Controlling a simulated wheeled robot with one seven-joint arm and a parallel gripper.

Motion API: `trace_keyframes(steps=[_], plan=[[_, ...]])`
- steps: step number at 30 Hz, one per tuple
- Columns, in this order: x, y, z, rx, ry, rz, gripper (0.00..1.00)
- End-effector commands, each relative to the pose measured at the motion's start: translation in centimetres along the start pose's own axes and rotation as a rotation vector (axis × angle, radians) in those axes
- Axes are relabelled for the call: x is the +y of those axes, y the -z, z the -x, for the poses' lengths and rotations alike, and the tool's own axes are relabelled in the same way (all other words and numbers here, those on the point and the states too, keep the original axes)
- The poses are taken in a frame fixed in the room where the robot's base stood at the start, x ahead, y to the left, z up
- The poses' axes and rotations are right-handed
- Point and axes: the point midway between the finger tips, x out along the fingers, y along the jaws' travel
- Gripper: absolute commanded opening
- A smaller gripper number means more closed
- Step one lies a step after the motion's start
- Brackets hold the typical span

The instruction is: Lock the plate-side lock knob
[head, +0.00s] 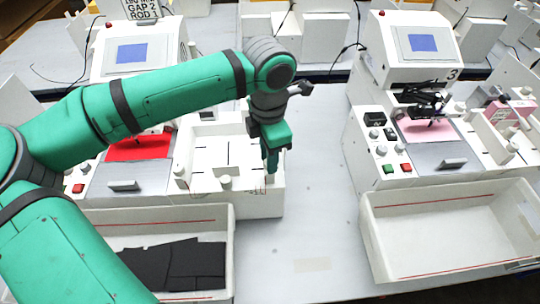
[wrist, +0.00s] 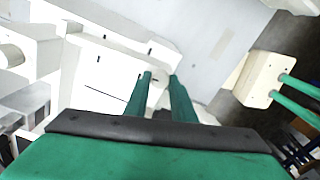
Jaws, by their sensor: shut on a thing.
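My gripper (head: 271,172) points down at the right end of the white plate fixture (head: 210,155) on the left machine. Its fingers, also in the wrist view (wrist: 160,77), are shut on a small round white knob (wrist: 159,92), which I take for the plate-side lock knob. In the head view the fingers mostly hide this knob. Its turn angle cannot be told. Two other white knobs, a left one (head: 179,173) and a middle one (head: 225,183), stand along the fixture's front edge, apart from my gripper.
A white bin (head: 228,250) with black pieces stands in front of the left machine. An empty white bin (head: 375,235) stands before the right machine (head: 415,70), marked 3. Bare grey table (head: 310,180) lies between the machines. A red sheet (head: 140,148) lies left of the fixture.

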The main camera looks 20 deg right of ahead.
Motion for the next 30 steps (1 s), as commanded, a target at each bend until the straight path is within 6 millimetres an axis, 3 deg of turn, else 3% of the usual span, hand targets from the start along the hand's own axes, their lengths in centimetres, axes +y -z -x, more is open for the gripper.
trace_keyframes(steps=[22, 23, 25, 30], plan=[[-0.1, 0.12, -0.11, 0.006, 0.004, -0.092, 0.01], [-0.1, 0.12, -0.11, 0.006, 0.004, -0.092, 0.25], [-0.09, 0.1, -0.1, 0.005, 0.003, -0.092, 0.42], [-0.04, 0.03, -0.05, 0.003, 0.001, -0.092, 0.42]])
